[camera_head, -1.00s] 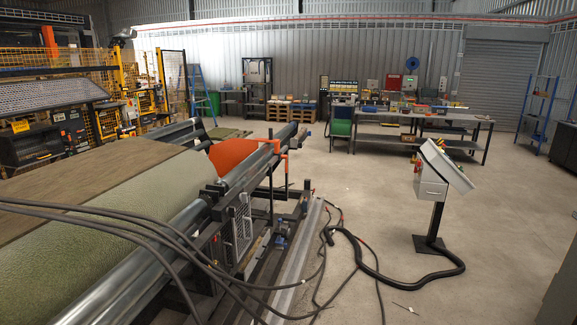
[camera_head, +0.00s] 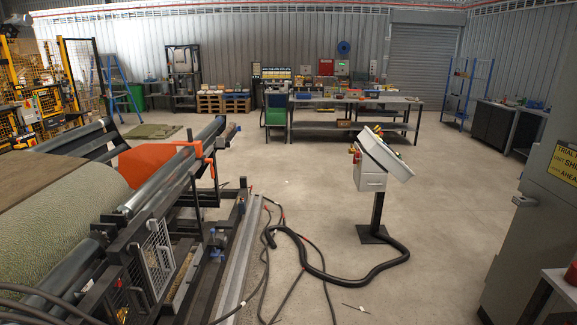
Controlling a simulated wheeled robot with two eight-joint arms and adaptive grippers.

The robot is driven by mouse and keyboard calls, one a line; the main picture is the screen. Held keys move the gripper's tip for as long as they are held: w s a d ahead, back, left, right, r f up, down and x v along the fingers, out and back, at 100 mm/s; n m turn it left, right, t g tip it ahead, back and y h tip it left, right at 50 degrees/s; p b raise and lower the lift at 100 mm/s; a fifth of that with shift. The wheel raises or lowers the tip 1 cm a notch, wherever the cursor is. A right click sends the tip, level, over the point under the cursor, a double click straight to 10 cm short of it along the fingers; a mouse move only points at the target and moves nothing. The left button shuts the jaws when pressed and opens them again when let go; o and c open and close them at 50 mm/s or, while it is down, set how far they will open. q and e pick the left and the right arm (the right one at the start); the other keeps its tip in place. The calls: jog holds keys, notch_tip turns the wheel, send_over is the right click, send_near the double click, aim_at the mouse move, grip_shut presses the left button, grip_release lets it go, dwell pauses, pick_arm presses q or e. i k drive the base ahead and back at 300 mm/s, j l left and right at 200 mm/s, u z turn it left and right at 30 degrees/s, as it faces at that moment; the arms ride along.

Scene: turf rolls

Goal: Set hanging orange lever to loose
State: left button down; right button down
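An orange part (camera_head: 208,160) hangs down at the far end of the steel rollers on the turf machine, at left; I cannot tell whether it is the lever or how it is set. A larger orange plate (camera_head: 143,164) sits just left of it, partly behind the roller (camera_head: 165,185). Neither of my grippers shows in the head view.
A control box on a post (camera_head: 378,178) stands on the floor right of centre. Black hoses (camera_head: 325,272) lie across the floor between it and the machine. A grey cabinet (camera_head: 535,235) stands at right. A workbench (camera_head: 350,118) is at the back. Open floor lies before the bench.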

aim_at(207, 160)
jog(key=i+l, duration=0.1)
jog(key=i, duration=2.3)
jog(key=i+l+u, duration=0.25)
jog(key=i, duration=0.25)
jog(key=i+l+u, duration=0.25)
jog(key=i, duration=0.25)
jog(key=i+l+u, duration=0.25)
jog(key=i, duration=0.25)
